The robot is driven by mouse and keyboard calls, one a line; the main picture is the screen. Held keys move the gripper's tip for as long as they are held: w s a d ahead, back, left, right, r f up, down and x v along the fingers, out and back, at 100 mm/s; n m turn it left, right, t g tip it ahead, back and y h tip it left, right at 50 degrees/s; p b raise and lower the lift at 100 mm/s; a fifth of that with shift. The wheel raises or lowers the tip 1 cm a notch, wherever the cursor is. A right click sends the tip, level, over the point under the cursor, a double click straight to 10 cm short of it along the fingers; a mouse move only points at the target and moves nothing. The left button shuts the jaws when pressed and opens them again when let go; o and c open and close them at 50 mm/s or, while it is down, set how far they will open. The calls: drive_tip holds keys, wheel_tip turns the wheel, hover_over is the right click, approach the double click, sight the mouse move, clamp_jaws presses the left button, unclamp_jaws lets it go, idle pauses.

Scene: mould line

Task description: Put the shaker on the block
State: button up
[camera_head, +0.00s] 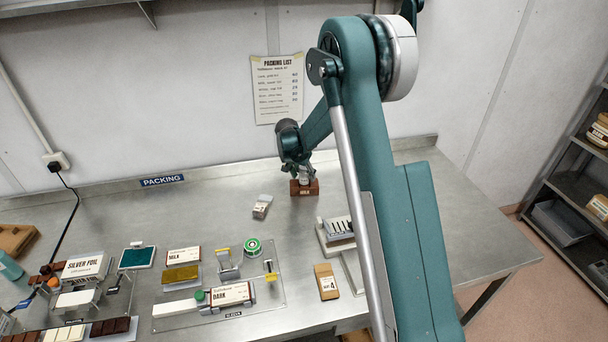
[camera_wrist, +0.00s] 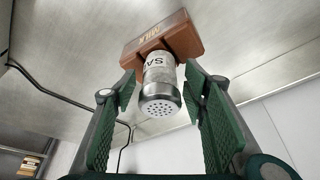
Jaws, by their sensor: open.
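The brown block (camera_head: 304,189) marked MILK sits on the steel bench, and it also shows at the top of the wrist view (camera_wrist: 165,38). The shaker (camera_wrist: 160,80), pale with a label starting "SA" and a grey perforated cap, stands upright on the block; the wrist view shows it upside down. In the head view the shaker is small and partly hidden by the fingers. My gripper (camera_wrist: 160,86) is open, with its green-padded fingers on either side of the shaker and visible gaps to it. It also shows just above the block in the head view (camera_head: 304,172).
A small white-and-grey box (camera_head: 262,206) lies left of the block. A slotted holder (camera_head: 338,229) and a tan packet (camera_head: 326,282) are nearer the front. The sleeve board (camera_head: 270,300) and silver foil box (camera_head: 86,267) fill the left front. Bench right of the block is clear.

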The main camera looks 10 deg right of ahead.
drive_tip(key=shift+r, duration=0.2)
drive_tip(key=v, duration=1.2)
drive_tip(key=shift+b, duration=0.35)
idle(0.3)
